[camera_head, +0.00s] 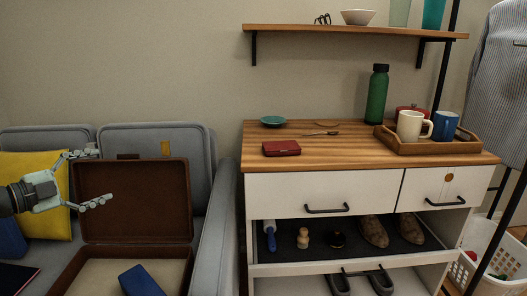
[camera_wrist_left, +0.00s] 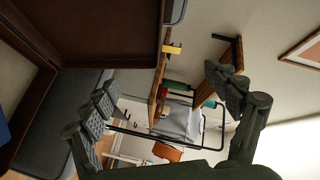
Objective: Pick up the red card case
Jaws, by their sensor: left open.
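The red card case (camera_head: 281,148) lies flat on the wooden top of the desk (camera_head: 350,160), near its front left part. Nothing touches it. My left gripper (camera_head: 104,175) is at the far left of the head view, open and empty, in front of the sofa and well to the left of the case. Its spread fingers also show in the left wrist view, where I cannot make out the case. My right gripper is not in view.
An open brown suitcase (camera_head: 135,202) stands between my left gripper and the desk, beside the sofa armrest (camera_head: 214,235). A teal dish (camera_head: 273,121) and glasses (camera_head: 320,133) lie behind the case. A wooden tray (camera_head: 395,145) with mugs stands right. A shelf (camera_head: 350,31) hangs above.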

